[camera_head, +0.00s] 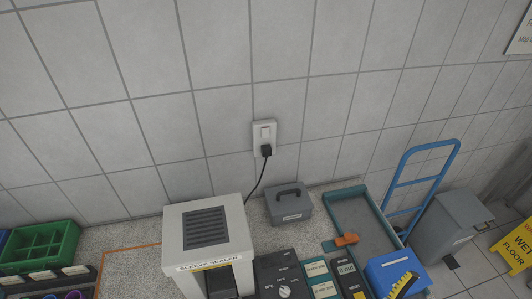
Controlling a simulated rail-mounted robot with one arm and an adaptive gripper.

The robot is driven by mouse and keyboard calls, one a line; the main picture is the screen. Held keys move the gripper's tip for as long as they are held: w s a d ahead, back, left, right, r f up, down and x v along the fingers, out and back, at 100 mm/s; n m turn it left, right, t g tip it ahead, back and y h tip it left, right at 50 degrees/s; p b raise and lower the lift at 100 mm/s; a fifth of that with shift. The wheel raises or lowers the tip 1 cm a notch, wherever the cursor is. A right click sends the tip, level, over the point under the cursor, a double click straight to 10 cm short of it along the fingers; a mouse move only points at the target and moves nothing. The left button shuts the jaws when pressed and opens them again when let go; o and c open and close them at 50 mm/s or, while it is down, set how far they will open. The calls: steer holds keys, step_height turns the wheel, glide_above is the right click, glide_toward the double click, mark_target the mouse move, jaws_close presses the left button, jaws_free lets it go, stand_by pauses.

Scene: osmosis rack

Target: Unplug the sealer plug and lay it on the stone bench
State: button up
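The black sealer plug (266,151) sits in the lower part of a white wall outlet (263,131) on the tiled wall. A black cord (255,187) runs from it down behind the sleeve sealer (208,232), a white box with a dark vent on top. The stone bench (130,236) is a speckled grey surface below the wall, with bare patches left of the sealer and around the grey box. My gripper is not in view.
A grey handled box (289,203) stands on the bench below the outlet. A teal tray (334,193) and orange item (345,239) are to its right. A green divided bin (66,240) stands left. A blue-handled cart (402,190) and yellow wet-floor sign (516,246) are at right.

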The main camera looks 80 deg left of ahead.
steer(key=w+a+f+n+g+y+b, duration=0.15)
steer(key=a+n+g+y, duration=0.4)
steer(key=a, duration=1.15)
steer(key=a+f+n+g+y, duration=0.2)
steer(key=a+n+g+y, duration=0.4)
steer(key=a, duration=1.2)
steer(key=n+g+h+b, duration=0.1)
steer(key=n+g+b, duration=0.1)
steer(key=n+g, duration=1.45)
glide_toward(266, 151)
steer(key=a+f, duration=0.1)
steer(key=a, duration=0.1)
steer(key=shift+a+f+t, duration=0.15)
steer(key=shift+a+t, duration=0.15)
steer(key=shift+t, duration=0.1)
